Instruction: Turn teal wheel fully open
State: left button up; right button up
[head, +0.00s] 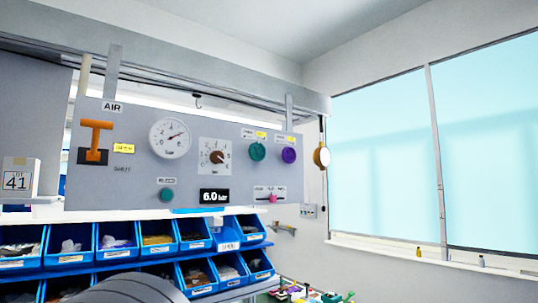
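The grey control panel (130,180) hangs under an overhead beam. A round teal wheel (257,151) sits on its upper right, with a yellow tag above it. How far the wheel is turned is too small to tell. A purple wheel (289,155) is just to its right. Another small teal round knob (166,195) sits lower on the panel, under a small label. Neither gripper is in view, and nothing touches the panel.
The panel also bears an orange lever (96,138), a gauge (170,138), a brown dial knob (215,157), a 6.0 bar display (214,196) and a pink slider (273,198). Blue bins (157,241) stand below. A round yellow-rimmed thing (322,155) hangs at the panel's right.

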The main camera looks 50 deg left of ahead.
aim_at(257, 150)
jog(key=u, duration=0.4)
jog(key=i, duration=0.55)
jog(key=u, duration=0.6)
